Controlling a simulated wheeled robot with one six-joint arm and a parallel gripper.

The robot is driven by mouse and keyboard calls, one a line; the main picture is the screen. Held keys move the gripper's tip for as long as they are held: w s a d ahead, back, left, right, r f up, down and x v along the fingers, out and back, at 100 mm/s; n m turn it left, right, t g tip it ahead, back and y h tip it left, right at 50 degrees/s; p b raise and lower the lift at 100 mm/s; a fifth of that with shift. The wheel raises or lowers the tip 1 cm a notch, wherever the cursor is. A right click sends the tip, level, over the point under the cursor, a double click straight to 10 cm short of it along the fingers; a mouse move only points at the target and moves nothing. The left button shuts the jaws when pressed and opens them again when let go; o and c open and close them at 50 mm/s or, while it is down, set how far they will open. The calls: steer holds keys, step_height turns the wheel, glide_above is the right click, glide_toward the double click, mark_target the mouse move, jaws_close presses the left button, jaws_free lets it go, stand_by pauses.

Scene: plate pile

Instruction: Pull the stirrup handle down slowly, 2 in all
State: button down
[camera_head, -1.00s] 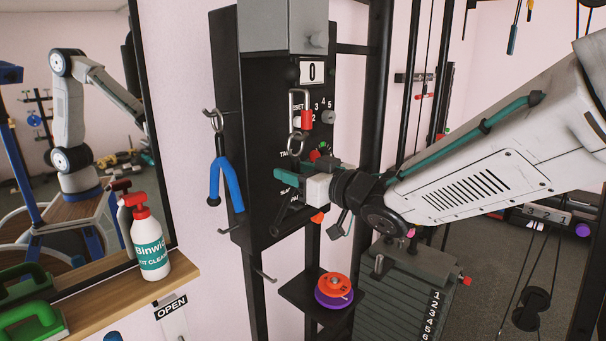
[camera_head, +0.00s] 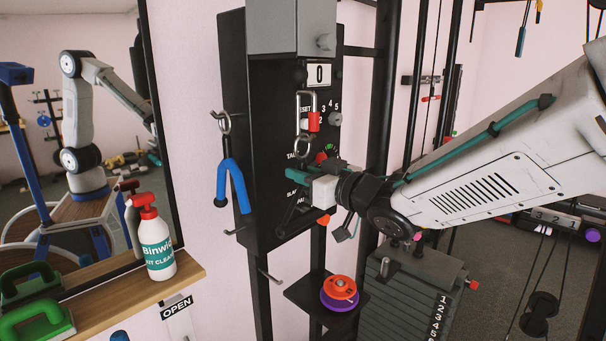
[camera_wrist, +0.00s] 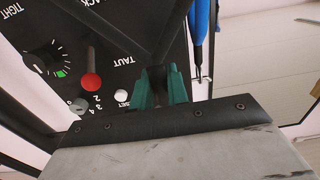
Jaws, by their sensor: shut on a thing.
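The black stirrup handle (camera_head: 292,212) hangs low in front of the black machine panel (camera_head: 262,150) and is hard to tell from it. My gripper (camera_head: 305,178) has teal fingers shut on a black part of it. In the wrist view the teal fingers (camera_wrist: 160,90) close around a dark piece (camera_wrist: 157,76), with black bars running up from there. A carabiner with a red sleeve (camera_head: 307,112) and a ring (camera_head: 303,146) hang above my gripper. The counter window (camera_head: 319,74) reads 0.
Orange and purple discs (camera_head: 339,292) lie on a small shelf below. A weight stack (camera_head: 415,295) stands under my arm. A spray bottle (camera_head: 156,245) stands on the wooden ledge (camera_head: 140,285).

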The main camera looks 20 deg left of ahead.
mark_target(305, 217)
steer(key=shift+f, duration=1.25)
steer(key=shift+f, duration=1.2)
steer(key=shift+f, duration=1.15)
steer(key=shift+f, duration=1.2)
